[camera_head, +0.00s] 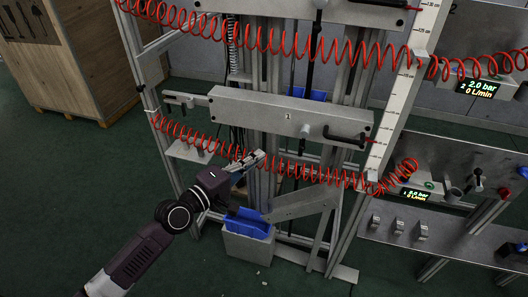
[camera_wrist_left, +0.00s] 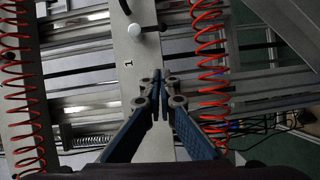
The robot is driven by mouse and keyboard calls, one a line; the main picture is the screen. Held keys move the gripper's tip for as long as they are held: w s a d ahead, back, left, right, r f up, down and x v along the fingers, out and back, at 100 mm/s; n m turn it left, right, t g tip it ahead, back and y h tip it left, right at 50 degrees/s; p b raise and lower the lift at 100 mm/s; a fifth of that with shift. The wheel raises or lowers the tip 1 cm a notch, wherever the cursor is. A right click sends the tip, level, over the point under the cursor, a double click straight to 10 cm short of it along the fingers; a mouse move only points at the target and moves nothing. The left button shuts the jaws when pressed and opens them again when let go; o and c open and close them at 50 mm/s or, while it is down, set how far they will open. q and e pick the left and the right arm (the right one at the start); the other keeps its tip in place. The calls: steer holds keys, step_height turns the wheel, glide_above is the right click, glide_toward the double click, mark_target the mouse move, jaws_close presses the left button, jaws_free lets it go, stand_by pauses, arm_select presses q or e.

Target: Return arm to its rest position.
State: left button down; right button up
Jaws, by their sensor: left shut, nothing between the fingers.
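My left arm comes in from the lower left in the head view. Its gripper (camera_head: 250,163) is in front of the metal frame, by the lower red coiled hose (camera_head: 305,172) and below the grey crossbar marked 1 (camera_head: 285,118). In the left wrist view the two fingers of the left gripper (camera_wrist_left: 161,90) meet at their tips, with nothing between them. Behind them is the bar marked 1 (camera_wrist_left: 135,60), with a white round knob (camera_wrist_left: 134,30). I cannot tell whether the gripper touches the hose. My right gripper is not in view.
A blue bin (camera_head: 250,226) sits low in the frame beneath the gripper. A second red hose (camera_head: 300,42) runs across above. A panel with gauges (camera_head: 425,195) stands at the right, a wooden crate (camera_head: 75,60) at the upper left. The green floor at the lower left is clear.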

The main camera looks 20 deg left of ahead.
arm_select(q)
steer(key=shift+s+a, duration=0.1)
steer(key=shift+s, duration=0.05)
steer(key=shift+f, duration=0.1)
stand_by(0.3)
steer(key=s+a+f+m+g+y, duration=0.1)
steer(key=a+f+g+y, duration=0.15)
steer(key=f, duration=0.85)
steer(key=s+a+f+m+g+y, duration=0.1)
steer(key=s+a+f+y, duration=0.15)
steer(key=f, duration=0.85)
steer(key=s+a+f+m+g+y, duration=0.15)
steer(key=s+f, duration=0.25)
steer(key=f, duration=0.4)
steer(key=s+a+f+m+g, duration=0.1)
steer(key=s+a+f, duration=0.1)
steer(key=s+f, duration=0.5)
steer(key=s+f+m+g, duration=0.5)
steer(key=s+f, duration=1.3)
steer(key=s+d+f+m+g, duration=0.1)
steer(key=s+f+m, duration=0.1)
steer(key=s, duration=0.7)
steer(key=s+d+f+m+g+y, duration=0.1)
steer(key=s+d+f+m+g, duration=0.1)
steer(key=s, duration=0.7)
steer(key=shift+s+f+g, duration=0.3)
steer(key=shift+s+f, duration=0.1)
steer(key=shift+f, duration=0.4)
steer(key=shift+m+y, duration=0.25)
